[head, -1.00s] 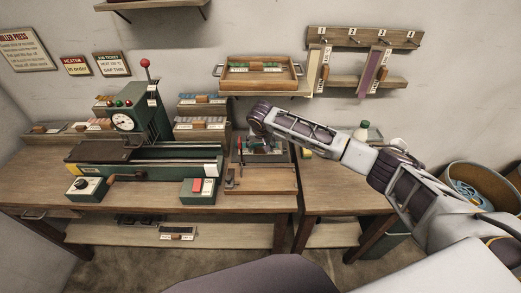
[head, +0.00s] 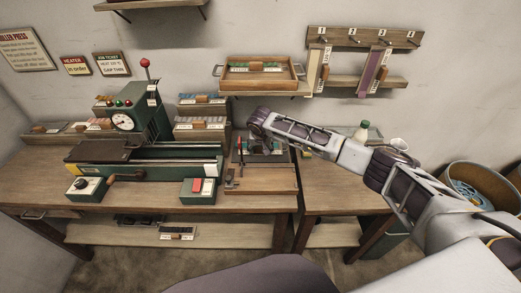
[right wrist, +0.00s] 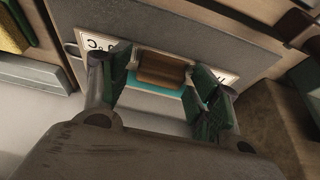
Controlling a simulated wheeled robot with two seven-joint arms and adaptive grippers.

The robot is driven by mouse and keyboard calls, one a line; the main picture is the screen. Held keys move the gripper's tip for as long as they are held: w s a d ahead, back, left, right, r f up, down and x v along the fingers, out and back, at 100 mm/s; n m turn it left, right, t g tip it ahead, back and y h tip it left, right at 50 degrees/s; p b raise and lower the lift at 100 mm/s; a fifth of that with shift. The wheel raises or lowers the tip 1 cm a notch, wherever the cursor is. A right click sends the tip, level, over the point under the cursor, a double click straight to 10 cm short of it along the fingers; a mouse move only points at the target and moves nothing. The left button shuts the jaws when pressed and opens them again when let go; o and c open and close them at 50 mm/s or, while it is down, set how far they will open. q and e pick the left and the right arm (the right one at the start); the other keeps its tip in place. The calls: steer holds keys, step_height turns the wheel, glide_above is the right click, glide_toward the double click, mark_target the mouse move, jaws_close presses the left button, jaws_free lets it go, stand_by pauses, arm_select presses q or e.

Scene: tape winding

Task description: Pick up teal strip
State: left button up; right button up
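A teal strip (right wrist: 153,93) shows in the right wrist view as a narrow band below a brown wooden grip block (right wrist: 161,70). My right gripper (right wrist: 160,72) has its two dark green fingers apart, one on each side of the block. They are close to it, and I see no clear grip on it. In the head view the right gripper (head: 262,145) points down at the bench behind the wooden board, partly hidden by its wrist, and the strip cannot be made out there. My left gripper is not in view.
A green press with a gauge (head: 124,122) stands to the left on the workbench (head: 240,203). A wooden tray (head: 260,72) sits on a wall shelf above. Strips hang from a numbered peg rack (head: 365,38). The right bench top (head: 340,190) is mostly clear.

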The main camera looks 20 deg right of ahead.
steer(key=c, duration=0.8)
steer(key=shift+s+r, duration=0.15)
steer(key=shift+r, duration=0.2)
step_height(320, 180, up, 7)
steer(key=shift+f, duration=0.2)
steer(key=s+d, duration=0.1)
steer(key=s, duration=0.3)
steer(key=s+d, duration=0.1)
steer(key=s, duration=0.7)
steer(key=shift+s+d+f, duration=0.1)
steer(key=shift+d+f, duration=0.1)
steer(key=shift+d, duration=0.2)
steer(key=s, duration=0.2)
steer(key=s+d, duration=0.1)
steer(key=s, duration=0.2)
steer(key=shift+s+d+b, duration=0.2)
steer(key=shift+s+b, duration=0.1)
steer(key=shift+s, duration=0.55)
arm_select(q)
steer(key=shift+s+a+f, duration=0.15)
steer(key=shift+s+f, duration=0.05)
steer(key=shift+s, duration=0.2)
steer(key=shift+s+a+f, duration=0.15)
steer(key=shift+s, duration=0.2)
arm_select(e)
steer(key=shift+s, duration=0.15)
